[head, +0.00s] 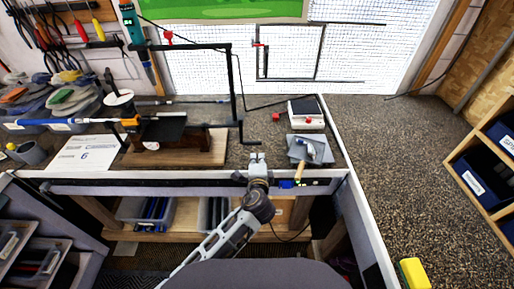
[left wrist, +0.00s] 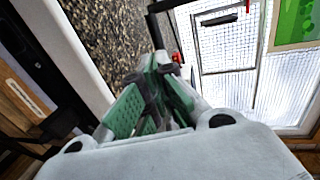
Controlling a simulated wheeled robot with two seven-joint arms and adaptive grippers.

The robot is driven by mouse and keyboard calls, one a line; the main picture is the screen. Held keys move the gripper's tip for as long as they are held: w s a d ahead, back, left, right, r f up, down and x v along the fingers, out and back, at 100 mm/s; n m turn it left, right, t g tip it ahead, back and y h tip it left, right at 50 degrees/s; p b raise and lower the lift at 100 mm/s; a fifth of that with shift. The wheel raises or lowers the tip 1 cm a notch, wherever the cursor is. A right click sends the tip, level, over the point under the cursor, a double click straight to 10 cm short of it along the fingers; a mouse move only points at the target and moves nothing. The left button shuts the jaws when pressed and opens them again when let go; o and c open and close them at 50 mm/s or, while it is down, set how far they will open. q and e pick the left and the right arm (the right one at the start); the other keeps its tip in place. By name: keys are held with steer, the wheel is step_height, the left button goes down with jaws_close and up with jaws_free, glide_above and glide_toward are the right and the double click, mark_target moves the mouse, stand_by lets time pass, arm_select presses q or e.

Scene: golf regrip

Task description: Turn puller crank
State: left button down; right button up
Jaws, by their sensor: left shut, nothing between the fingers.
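The puller (head: 163,132) is a black device on a wooden board on the bench. A thin black L-shaped crank (head: 241,133) hangs at its right end, below a black frame. My left gripper (head: 257,158) is at the bench's front edge, just below and right of the crank in the head view. In the left wrist view its green-padded fingers (left wrist: 160,64) are shut and empty. A black bar (left wrist: 154,30), which looks like the crank, rises just beyond the fingertips. I cannot tell whether they touch it. My right gripper is not in view.
A golf club (head: 80,121) lies across the left of the bench. A grey box with a red knob (head: 306,122) and a tool on grey plates (head: 309,150) stand right of the gripper. A white-edged panel (head: 345,160) bounds the bench on the right.

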mark_target(257, 144)
arm_select(q)
steer(key=shift+p+x, duration=0.55)
steer(key=shift+x, duration=3.3)
steer(key=shift+w+f+t+b, duration=0.2)
steer(key=shift+w+t+b, duration=0.25)
steer(key=shift+b, duration=1)
steer(key=shift+w+b, duration=0.1)
steer(key=shift+b, duration=0.4)
steer(key=shift+a+r, duration=0.1)
steer(key=shift+r, duration=0.05)
steer(key=shift+r, duration=0.1)
steer(key=shift+s, duration=0.5)
steer(key=s+r, duration=0.1)
steer(key=s, duration=1)
steer(key=shift+r, duration=0.3)
